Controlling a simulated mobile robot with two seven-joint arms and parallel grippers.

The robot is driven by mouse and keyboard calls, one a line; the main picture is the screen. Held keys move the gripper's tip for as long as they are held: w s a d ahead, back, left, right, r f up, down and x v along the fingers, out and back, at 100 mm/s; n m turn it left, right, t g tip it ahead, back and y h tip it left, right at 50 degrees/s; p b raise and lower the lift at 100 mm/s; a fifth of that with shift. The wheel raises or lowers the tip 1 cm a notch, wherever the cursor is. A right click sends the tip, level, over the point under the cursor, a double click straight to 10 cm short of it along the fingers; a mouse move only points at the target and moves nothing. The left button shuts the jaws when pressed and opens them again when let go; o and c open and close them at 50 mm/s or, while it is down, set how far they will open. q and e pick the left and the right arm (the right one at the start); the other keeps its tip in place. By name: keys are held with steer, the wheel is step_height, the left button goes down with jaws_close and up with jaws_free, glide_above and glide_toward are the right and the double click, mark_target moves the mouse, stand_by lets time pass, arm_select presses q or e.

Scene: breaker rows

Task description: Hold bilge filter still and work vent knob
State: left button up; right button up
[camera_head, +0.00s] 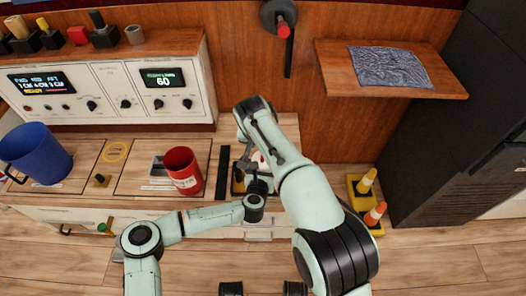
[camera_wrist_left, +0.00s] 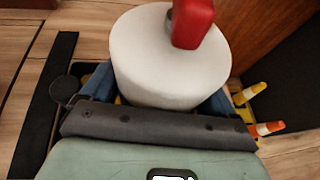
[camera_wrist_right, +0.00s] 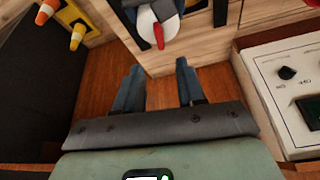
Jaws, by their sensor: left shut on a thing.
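The bilge filter is a white cylinder (camera_wrist_left: 145,65) with a red vent knob (camera_wrist_left: 192,24) on top. My left gripper (camera_wrist_left: 160,88) is shut around the cylinder's sides in the left wrist view. The right wrist view shows the filter (camera_wrist_right: 144,24) and its red knob (camera_wrist_right: 158,36) at the top. My right gripper (camera_wrist_right: 158,68) is open and empty, with its fingers apart and short of the knob. In the head view the filter (camera_head: 258,158) is mostly hidden behind my arms.
A red mug (camera_head: 183,172) and a blue mug (camera_head: 36,152) stand on the counter to the left. A console (camera_head: 115,90) with dials stands behind them. A wooden shelf (camera_head: 388,72) juts out at upper right. Yellow-based cones (camera_head: 366,182) stand right of the filter.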

steer(key=x, duration=1)
steer(key=shift+w+f, duration=0.1)
steer(key=shift+f, duration=0.25)
jaws_close()
